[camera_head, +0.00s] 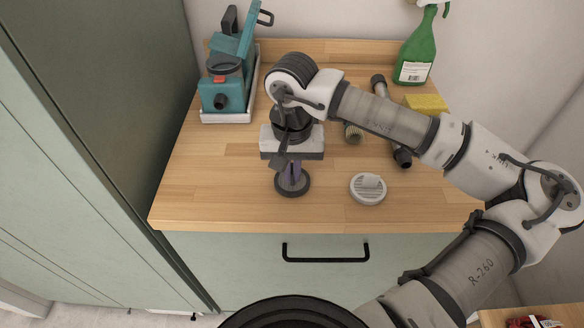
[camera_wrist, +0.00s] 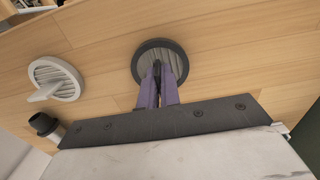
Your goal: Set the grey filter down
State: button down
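The grey filter (camera_head: 292,184) is a round, ridged disc with a dark rim, directly below my gripper (camera_head: 288,172) in the head view. In the wrist view the purple fingers of my gripper (camera_wrist: 157,70) close on a dark tab at the middle of the grey filter (camera_wrist: 177,57). The filter looks flat and at or very near the wooden counter; I cannot tell whether it touches. A white round filter (camera_head: 368,190) with a raised tab lies to its right on the counter, and it shows at left in the wrist view (camera_wrist: 54,79).
On the wooden counter (camera_head: 220,185), a teal machine (camera_head: 222,95) sits in a white tray at the back left. A dark tube (camera_head: 402,157), a yellow sponge (camera_head: 427,103) and a green spray bottle (camera_head: 415,55) are at the back right. The front left is clear.

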aim_at(292, 168)
jog(key=shift+f, duration=0.2)
jog(key=c, duration=1.6)
grip_release()
jog(key=shift+r, duration=0.1)
jog(key=shift+r, duration=0.1)
jog(key=shift+r, duration=0.2)
notch_tip(292, 168, up, 12)
jog(key=shift+f+b, duration=0.1)
jog(key=shift+b, duration=1.05)
